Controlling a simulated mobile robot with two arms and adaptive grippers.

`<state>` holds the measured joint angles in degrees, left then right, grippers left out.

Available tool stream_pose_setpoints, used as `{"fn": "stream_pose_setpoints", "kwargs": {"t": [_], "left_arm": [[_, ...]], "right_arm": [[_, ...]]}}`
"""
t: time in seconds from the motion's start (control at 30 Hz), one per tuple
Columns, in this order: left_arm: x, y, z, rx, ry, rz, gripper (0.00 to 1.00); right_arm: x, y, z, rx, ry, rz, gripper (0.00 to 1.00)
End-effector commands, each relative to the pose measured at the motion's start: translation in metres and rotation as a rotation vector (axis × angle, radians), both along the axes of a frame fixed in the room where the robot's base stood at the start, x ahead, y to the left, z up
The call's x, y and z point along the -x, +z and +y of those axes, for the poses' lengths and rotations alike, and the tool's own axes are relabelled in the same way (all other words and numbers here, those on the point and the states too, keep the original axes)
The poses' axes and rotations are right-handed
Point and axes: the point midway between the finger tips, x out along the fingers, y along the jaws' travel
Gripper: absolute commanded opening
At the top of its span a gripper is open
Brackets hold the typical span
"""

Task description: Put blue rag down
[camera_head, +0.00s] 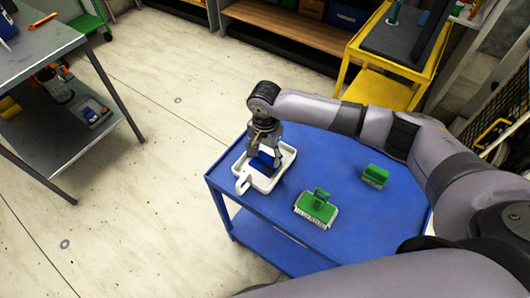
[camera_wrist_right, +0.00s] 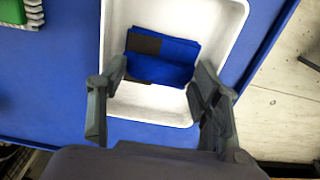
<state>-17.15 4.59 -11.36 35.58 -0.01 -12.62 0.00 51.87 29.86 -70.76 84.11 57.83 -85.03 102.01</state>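The blue rag (camera_head: 261,163) lies in a white tray (camera_head: 286,168) on the blue cart (camera_head: 342,217). In the right wrist view the rag (camera_wrist_right: 175,62) is folded, with a dark patch at its left, and rests on the floor of the tray (camera_wrist_right: 228,22). My right gripper (camera_head: 266,154) is low over the tray and partly hides the rag. In the right wrist view my right gripper (camera_wrist_right: 158,82) has its fingers wide apart, one to each side of the rag, with a gap to it. My left gripper is not in view.
A grey table (camera_head: 40,55) is at the left and a yellow cart (camera_head: 376,88) at the back right. Open floor lies left of the blue cart.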

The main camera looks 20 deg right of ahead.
Motion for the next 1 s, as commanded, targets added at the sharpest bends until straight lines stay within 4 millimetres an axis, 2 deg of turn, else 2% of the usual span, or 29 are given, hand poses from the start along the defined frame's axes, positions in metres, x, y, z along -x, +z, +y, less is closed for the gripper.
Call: {"fn": "stream_pose_setpoints", "kwargs": {"t": [0.13,0.43,0.53,0.67,1.0], "left_arm": [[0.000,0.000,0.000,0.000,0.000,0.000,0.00],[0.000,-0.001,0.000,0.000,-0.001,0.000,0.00],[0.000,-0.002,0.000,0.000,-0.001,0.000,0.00],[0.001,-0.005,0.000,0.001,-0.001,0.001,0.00],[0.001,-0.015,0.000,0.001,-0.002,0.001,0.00]], "right_arm": [[0.000,0.000,0.000,0.000,0.000,0.000,0.71],[0.000,0.001,0.000,0.001,-0.001,-0.001,0.71],[-0.001,0.007,0.000,-0.001,-0.001,-0.002,0.71],[-0.001,0.026,0.000,-0.001,-0.001,-0.003,0.71],[-0.001,0.097,0.000,-0.002,-0.001,-0.003,0.71]]}}
